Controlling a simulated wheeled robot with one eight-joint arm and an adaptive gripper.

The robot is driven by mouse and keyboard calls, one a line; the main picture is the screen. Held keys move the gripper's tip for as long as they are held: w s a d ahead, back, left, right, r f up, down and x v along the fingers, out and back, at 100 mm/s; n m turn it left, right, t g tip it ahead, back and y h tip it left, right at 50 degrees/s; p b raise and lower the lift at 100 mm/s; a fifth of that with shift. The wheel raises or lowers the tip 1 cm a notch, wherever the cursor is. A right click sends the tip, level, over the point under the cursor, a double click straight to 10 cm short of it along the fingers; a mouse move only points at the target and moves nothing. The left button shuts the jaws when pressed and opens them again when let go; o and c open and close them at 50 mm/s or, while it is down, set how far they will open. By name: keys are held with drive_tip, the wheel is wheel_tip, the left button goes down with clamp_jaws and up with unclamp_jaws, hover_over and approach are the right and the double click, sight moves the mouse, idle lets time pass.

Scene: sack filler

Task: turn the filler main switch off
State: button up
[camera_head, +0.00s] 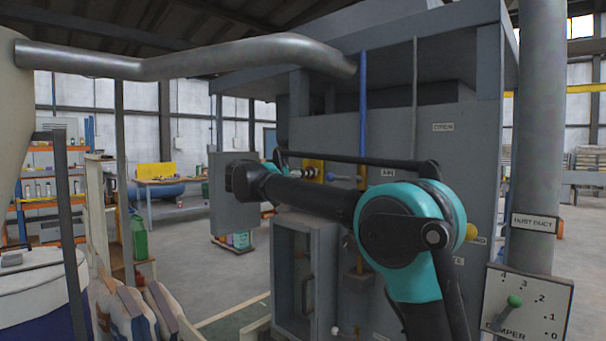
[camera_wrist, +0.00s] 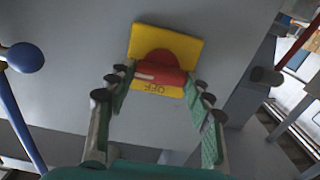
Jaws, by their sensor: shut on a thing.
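The main switch shows in the wrist view as a red handle (camera_wrist: 160,76) on a yellow plate (camera_wrist: 190,45), with a round red hub behind it. The handle lies nearly crosswise in the picture. The word OFF stands upside down on the plate just below it. My gripper (camera_wrist: 158,82) is shut on the red handle, one finger at each end of it.
In the head view a damper plate (camera_head: 540,310) with a green-knobbed lever is at lower right. Filled sacks (camera_head: 130,312) stand at lower left.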

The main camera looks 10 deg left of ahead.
drive_tip(key=shift+w+a+f+n, duration=0.1)
drive_tip(key=shift+n, duration=4.3)
drive_tip(key=shift+a+f+n, duration=0.1)
drive_tip(key=shift+n, duration=4.3)
drive_tip(key=o, duration=1.1)
drive_tip(key=shift+o, duration=0.2)
drive_tip(key=v, duration=1.2)
